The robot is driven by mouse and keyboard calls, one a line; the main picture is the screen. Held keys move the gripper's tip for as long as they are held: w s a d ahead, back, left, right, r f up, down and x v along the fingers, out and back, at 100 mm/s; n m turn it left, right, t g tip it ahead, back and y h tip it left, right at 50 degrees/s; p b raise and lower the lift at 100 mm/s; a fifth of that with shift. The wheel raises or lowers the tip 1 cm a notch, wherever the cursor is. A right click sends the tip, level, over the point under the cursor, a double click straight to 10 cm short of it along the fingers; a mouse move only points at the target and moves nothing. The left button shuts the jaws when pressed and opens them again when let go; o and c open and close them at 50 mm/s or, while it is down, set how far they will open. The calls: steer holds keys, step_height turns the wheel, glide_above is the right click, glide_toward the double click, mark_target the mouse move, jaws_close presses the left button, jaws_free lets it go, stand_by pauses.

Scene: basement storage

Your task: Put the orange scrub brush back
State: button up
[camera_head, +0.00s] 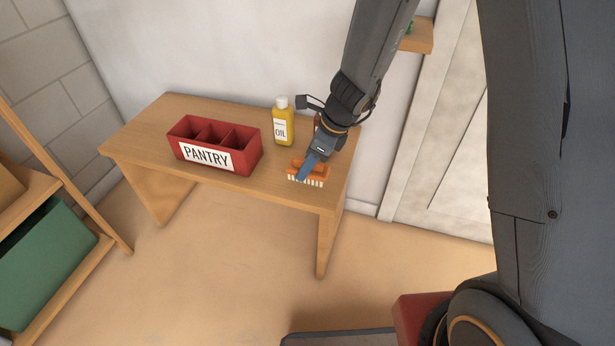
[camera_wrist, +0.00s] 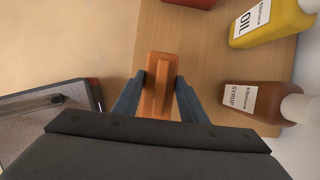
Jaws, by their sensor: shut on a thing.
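The orange scrub brush (camera_head: 316,179) with pale bristles is at the right end of the wooden table (camera_head: 145,125). It also shows in the wrist view (camera_wrist: 158,68), its long side running away from the camera. My gripper (camera_head: 307,168) reaches down from above with its blue fingers shut on the brush. In the wrist view one finger is on each side of the brush (camera_wrist: 157,88). The bristles point down at the tabletop; I cannot tell whether they touch it.
A red PANTRY box (camera_head: 245,163) with compartments stands on the table, left of the brush. A yellow OIL bottle (camera_head: 283,125) stands behind the brush. A brown SYRUP bottle (camera_wrist: 255,98) is close by in the wrist view. A green bin (camera_head: 45,255) sits on the shelf at left.

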steer(key=shift+f+b, duration=0.7)
steer(key=shift+f, duration=1.1)
steer(key=shift+f, duration=0.15)
steer(key=o, duration=1.2)
